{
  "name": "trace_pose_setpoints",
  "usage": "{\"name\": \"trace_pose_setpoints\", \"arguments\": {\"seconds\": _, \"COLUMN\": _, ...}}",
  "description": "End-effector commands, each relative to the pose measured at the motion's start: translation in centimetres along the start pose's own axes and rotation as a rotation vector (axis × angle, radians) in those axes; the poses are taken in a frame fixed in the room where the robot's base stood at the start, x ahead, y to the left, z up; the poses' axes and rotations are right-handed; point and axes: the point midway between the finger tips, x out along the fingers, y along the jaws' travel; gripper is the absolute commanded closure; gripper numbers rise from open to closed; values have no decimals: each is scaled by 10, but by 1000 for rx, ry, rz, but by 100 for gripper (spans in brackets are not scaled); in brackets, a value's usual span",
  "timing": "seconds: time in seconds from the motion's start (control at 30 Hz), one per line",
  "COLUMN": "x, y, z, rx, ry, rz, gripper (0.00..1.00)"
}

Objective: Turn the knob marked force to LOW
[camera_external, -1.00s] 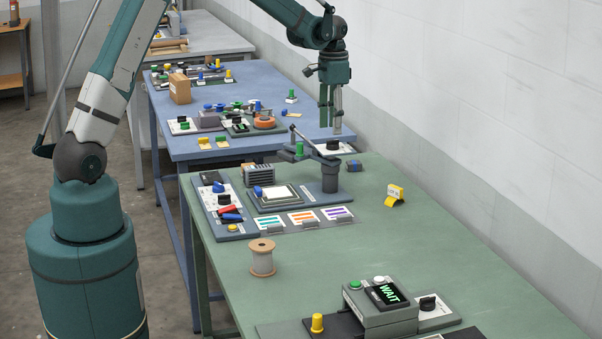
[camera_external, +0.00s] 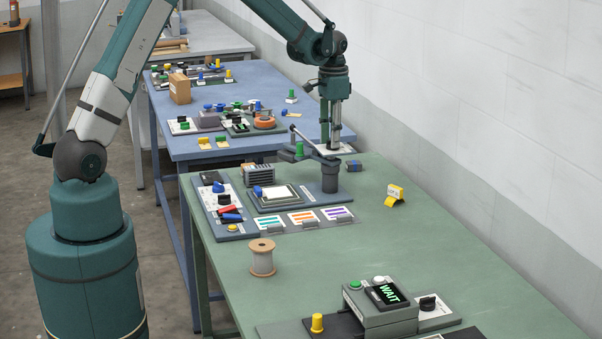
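A white plate (camera_external: 348,150) lies at the far end of the green table, beside the press post. A black knob stood on this plate in the earlier view. Now the knob is hidden behind my fingers. My gripper (camera_external: 331,143) points straight down over the plate, with its fingertips low, at about the knob's place. I cannot tell whether the fingers touch the knob or grip it. Another black knob (camera_external: 428,303) sits on a white plate beside the box with the WAIT display (camera_external: 388,293). The knob markings are too small to read, so I cannot tell which is force.
The press arm (camera_external: 308,143) and post (camera_external: 330,177) stand close in front of my gripper. A blue-and-dark cylinder (camera_external: 354,166) lies to the right. The table's middle is clear.

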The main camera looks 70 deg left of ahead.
Motion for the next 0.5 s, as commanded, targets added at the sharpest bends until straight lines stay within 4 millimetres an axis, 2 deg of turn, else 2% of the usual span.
{"name": "trace_pose_setpoints", "arguments": {"seconds": 0.5, "x": 1, "y": -1, "z": 0, "rx": -66, "ry": 0, "rz": -1, "gripper": 89}}
